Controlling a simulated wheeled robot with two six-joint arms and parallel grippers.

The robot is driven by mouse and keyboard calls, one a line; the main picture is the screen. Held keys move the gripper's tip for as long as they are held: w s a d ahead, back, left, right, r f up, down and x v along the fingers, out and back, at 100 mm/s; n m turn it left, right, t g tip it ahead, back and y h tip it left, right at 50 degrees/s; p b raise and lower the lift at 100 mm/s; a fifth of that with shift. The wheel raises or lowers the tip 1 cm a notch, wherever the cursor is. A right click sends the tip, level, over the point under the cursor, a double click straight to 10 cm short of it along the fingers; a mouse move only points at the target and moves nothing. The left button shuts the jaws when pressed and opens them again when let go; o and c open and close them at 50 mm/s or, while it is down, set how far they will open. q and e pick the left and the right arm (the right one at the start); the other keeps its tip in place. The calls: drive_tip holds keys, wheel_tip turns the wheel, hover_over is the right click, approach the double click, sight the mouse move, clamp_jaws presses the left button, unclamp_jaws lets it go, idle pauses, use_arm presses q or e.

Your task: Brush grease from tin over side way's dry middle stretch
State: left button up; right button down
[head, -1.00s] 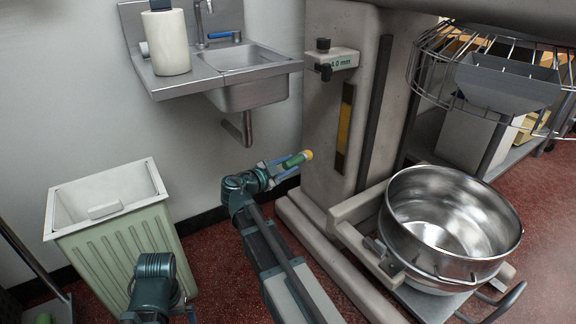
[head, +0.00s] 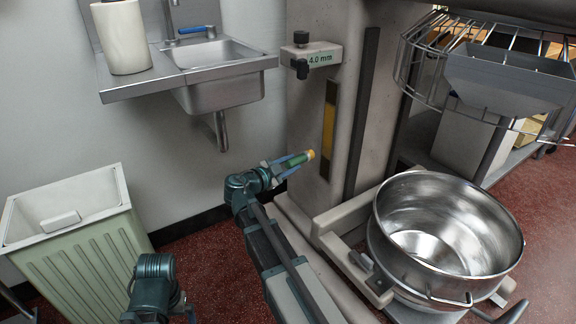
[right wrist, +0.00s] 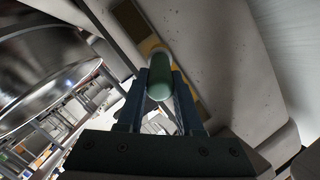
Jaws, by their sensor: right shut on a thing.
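My right gripper (head: 285,165) is shut on a green-handled brush (head: 298,159) with a yellow-orange tip. The brush points right, toward the pale machine column (head: 305,115). The column's side way (head: 329,130) is a narrow upright strip, yellow in its middle stretch and dark at its top and bottom. The brush tip shows just left of and below the yellow stretch; I cannot tell whether it touches the column. In the right wrist view, the brush's green handle (right wrist: 160,80) stands between the fingers, with the strip behind it. No grease tin can be made out. My left gripper's fingers are out of view.
A steel mixing bowl (head: 447,215) sits in its cradle right of the column. A block marked 4.0 mm (head: 318,57) juts out above the strip. A wire guard (head: 415,60) hangs upper right. A sink (head: 215,50) and a green bin (head: 80,250) stand left.

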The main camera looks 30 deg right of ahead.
sight(307, 158)
drive_tip(key=shift+w+d, duration=0.15)
drive_tip(key=shift+d, duration=1.3)
drive_tip(key=shift+w+d, duration=0.1)
drive_tip(key=shift+d, duration=1.35)
drive_tip(key=shift+d, duration=0.3)
drive_tip(key=shift+f+b, duration=0.6)
drive_tip(key=shift+f+b, duration=0.6)
